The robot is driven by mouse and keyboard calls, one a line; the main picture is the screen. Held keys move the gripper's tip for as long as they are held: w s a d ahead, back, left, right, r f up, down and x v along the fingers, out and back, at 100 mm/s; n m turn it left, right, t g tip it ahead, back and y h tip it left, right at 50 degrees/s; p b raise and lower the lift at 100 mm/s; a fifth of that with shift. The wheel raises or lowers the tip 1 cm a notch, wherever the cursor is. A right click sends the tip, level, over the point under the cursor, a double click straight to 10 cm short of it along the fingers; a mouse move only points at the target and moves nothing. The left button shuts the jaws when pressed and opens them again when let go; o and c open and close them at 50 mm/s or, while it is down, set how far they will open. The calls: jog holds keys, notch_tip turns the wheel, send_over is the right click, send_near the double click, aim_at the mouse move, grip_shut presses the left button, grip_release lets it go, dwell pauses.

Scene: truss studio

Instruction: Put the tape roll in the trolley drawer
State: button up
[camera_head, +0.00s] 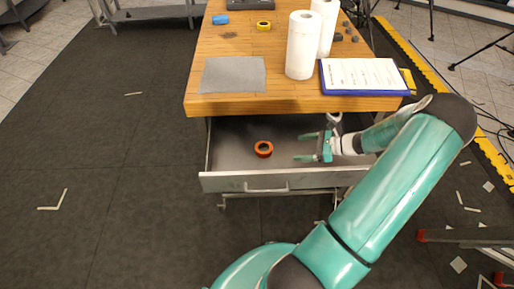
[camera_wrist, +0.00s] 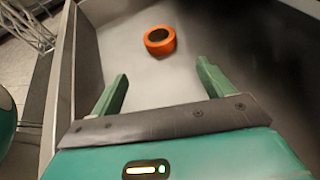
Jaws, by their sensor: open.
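An orange tape roll (camera_head: 264,149) lies flat on the floor of the open trolley drawer (camera_head: 243,182), left of its middle. In the wrist view the tape roll (camera_wrist: 160,41) lies beyond my fingertips, with clear drawer floor between. My gripper (camera_head: 302,147) is over the drawer, to the right of the roll, its fingers pointing left toward it. The fingers are spread and empty, and they do not touch the roll; they also show in the wrist view (camera_wrist: 162,82). The right end of the drawer is partly hidden by my arm.
The wooden top (camera_head: 230,103) overhangs the drawer's back. It holds two paper rolls (camera_head: 302,45), a clipboard (camera_head: 361,75), a grey cloth (camera_head: 232,74), a yellow tape roll (camera_head: 264,26) and a blue item (camera_head: 220,19). The dark floor at left is mostly clear.

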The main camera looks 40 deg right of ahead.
jog(key=w+a+r+n+g+h, duration=0.2)
jog(key=a+r+n+g, duration=0.2)
jog(key=a+r+n, duration=0.6)
jog(key=w+a+r+n+g+h, duration=0.2)
jog(key=a+r+n+g, duration=0.3)
jog(key=a+r, duration=0.5)
jog(key=s+a+r+n+t+h, duration=0.2)
jog(key=s+a+r+n, duration=0.3)
jog(key=a, duration=0.3)
jog(key=s+a+r+n+t+h, duration=0.2)
jog(key=s+a+r+n, duration=0.4)
jog(key=a+n, duration=0.2)
jog(key=shift+s+a, duration=0.2)
jog(key=shift+a, duration=0.55)
jog(key=shift+r, duration=0.1)
jog(key=shift+c, duration=0.4)
